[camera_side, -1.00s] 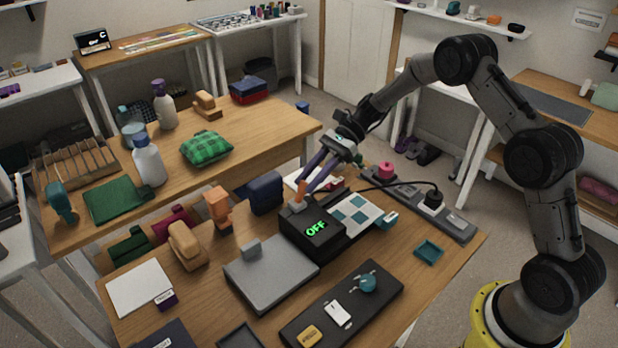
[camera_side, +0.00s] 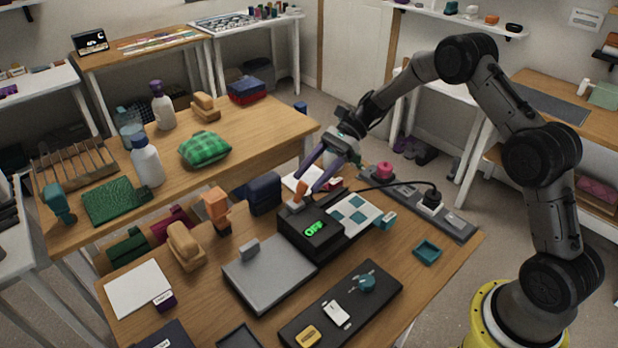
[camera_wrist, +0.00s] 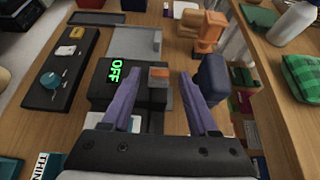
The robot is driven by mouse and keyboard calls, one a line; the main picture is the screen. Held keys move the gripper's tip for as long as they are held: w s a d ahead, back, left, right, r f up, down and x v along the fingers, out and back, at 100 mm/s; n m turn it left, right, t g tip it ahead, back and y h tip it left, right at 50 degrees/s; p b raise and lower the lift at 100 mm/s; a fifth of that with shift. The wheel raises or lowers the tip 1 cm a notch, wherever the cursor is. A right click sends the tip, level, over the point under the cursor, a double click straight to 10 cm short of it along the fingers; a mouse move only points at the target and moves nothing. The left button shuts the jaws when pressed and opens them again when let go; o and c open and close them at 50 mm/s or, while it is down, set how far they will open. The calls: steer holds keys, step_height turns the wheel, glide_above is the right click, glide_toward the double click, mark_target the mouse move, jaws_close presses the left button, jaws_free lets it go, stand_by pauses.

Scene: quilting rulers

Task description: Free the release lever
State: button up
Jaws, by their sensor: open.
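The release lever (camera_side: 298,193), with an orange tip, stands on a black box (camera_side: 310,236) whose green display reads OFF. In the wrist view the lever's orange and grey end (camera_wrist: 158,73) shows between my two purple fingers. My gripper (camera_side: 307,182) is open, its fingertips spread on either side of the lever. In the wrist view the gripper (camera_wrist: 157,80) has a clear gap between each finger and the lever. The lower part of the lever is partly hidden by the box and fingers.
A grey plate (camera_side: 270,274) lies in front of the box. A dark blue block (camera_side: 264,193) and an orange clamp-like thing (camera_side: 216,207) stand to the left. A power strip (camera_side: 455,222) with a plug lies right. A black tray (camera_side: 365,310) is at the front.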

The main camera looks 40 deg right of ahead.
steer(key=v, duration=1.2)
steer(key=shift+d+r, duration=0.25)
steer(key=shift+d, duration=0.05)
